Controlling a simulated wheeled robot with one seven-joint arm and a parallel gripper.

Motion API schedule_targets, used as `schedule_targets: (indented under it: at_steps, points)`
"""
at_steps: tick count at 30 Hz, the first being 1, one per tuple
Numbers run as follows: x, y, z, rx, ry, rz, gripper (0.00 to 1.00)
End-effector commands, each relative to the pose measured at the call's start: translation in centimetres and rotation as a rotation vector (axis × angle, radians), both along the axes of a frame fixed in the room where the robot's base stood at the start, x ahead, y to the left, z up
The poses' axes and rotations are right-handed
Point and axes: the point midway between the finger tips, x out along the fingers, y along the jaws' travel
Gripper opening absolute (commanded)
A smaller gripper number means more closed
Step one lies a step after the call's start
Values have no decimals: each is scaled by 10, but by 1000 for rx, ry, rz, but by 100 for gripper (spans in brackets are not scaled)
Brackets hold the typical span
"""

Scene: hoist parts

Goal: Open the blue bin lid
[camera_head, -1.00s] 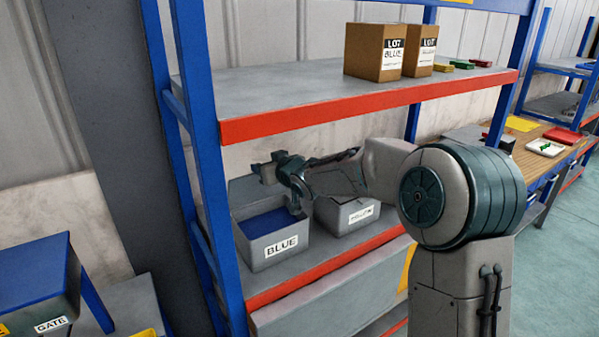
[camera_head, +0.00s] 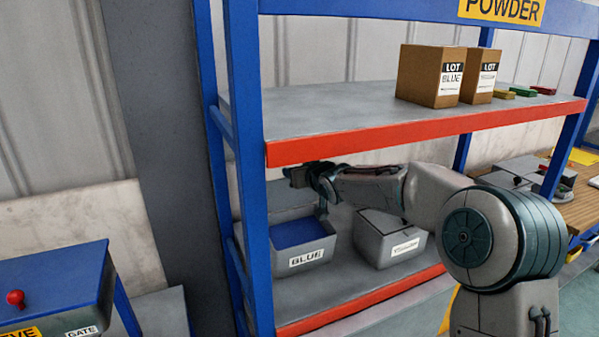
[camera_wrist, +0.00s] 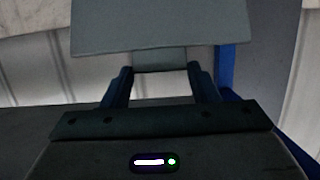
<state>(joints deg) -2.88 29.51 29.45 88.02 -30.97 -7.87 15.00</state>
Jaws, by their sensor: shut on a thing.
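The blue bin (camera_head: 305,257) is a grey box with a BLUE label, on the shelf's lower board. Its top is open and blue contents show inside. The lid (camera_wrist: 160,27) is a grey panel, tilted up at the back of the bin in the head view and partly hidden by my arm. My gripper (camera_wrist: 160,70) is shut on the lid's small tab in the wrist view. In the head view my gripper (camera_head: 300,177) is above the bin's rear, and its fingertips are hard to make out.
A second grey bin (camera_head: 368,242) with its lid down stands just right. The upper shelf's red edge (camera_head: 420,130) passes close above my arm. A blue upright (camera_head: 255,170) stands at the left front. Two cardboard boxes (camera_head: 432,76) sit on the upper shelf.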

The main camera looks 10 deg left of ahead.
Motion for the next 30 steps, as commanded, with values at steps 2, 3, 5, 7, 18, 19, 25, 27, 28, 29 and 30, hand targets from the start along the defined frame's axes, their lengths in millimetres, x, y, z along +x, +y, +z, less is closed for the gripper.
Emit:
schedule_targets:
  at_steps: [2,3,5,7,18,19,25,27,28,29,30]
  points:
    - [1,-1,4,2,-8,-1,13]
    - [1,-1,3,1,-7,-1,13]
    - [1,-1,3,1,-7,-1,13]
    - [0,0,3,0,-7,0,13]
    - [-1,2,2,-1,-6,3,13]
    - [-1,2,2,-1,-6,3,13]
    - [-1,2,1,-1,-4,3,76]
    - [-1,2,1,-2,-3,3,76]
    - [-1,2,1,-2,-3,3,76]
    - [-1,2,1,-1,-2,3,76]
    - [-1,2,0,-2,-1,3,76]
